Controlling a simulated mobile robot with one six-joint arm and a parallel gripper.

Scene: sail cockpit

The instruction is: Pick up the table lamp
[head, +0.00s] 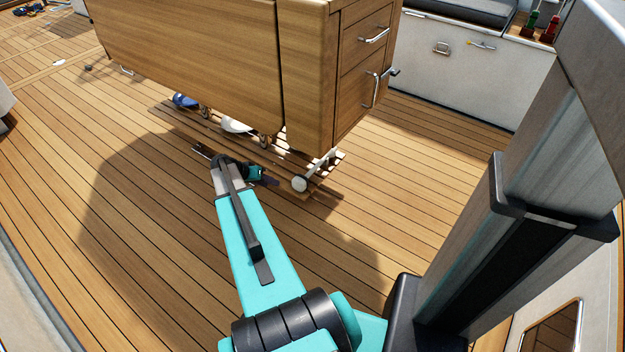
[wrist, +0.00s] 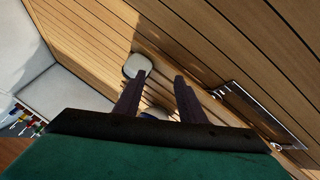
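No object is plainly recognisable as a table lamp. A white round-ended piece with a pale stem (head: 300,183) lies low at the cabinet's near corner in the head view; it may be the lamp, but I cannot tell. A white rounded piece (wrist: 137,65) shows just beyond the left fingertip in the wrist view, perhaps the same thing. My gripper (head: 271,181) is low near the floor, just left of the round-ended piece. In the wrist view its two dark fingers (wrist: 155,78) are apart, with nothing visibly clamped between them.
A wooden cabinet (head: 215,60) with drawers overhangs a slatted wooden grating (head: 325,173). A white object (head: 236,125) and a blue object (head: 184,100) lie partly hidden under it. Clear deck planking (head: 110,130) lies to the left. Bottles (head: 540,25) stand at upper right.

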